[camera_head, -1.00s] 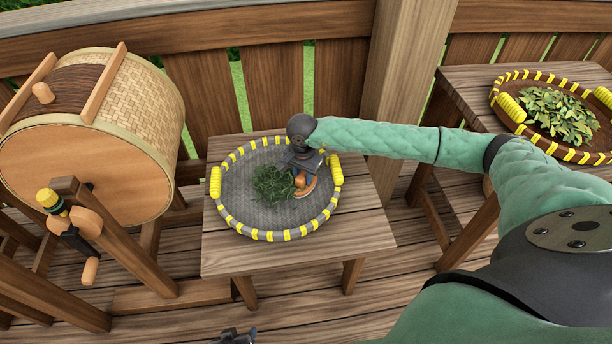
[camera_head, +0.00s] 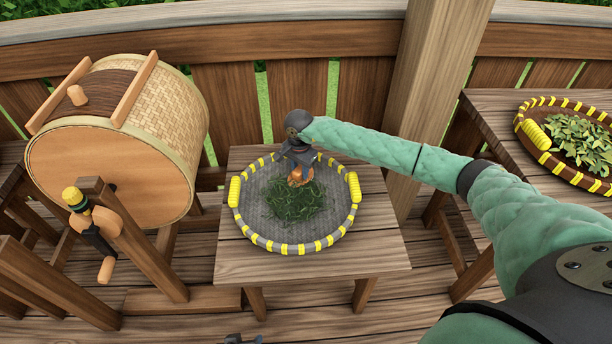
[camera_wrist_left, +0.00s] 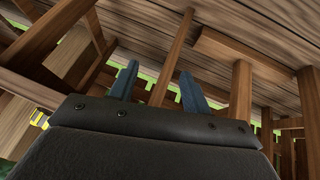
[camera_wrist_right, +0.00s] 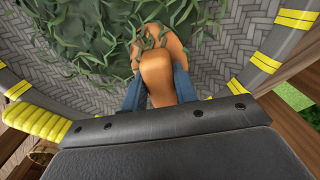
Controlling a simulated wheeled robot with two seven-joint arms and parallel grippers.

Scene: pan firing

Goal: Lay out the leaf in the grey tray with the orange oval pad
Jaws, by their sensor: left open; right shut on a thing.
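The grey tray (camera_head: 330,228) is round with a yellow-banded rim and sits on a small wooden table in the head view. A heap of green leaf (camera_head: 290,207) lies in its middle, with strands spread toward the near side. My right gripper (camera_head: 301,168) is shut on the orange oval pad (camera_head: 300,179), over the far part of the leaf. In the right wrist view the pad (camera_wrist_right: 158,80) sits between the blue fingers, its front edge against the leaf (camera_wrist_right: 90,40). My left gripper (camera_wrist_left: 155,88) is open and empty, low near wooden legs in the left wrist view.
A wicker drum (camera_head: 120,140) with a crank stands on a wooden frame to the left. A second tray (camera_head: 545,150) of leaf, brown with a yellow-banded rim, rests on a table at the right. A wooden railing and post stand behind.

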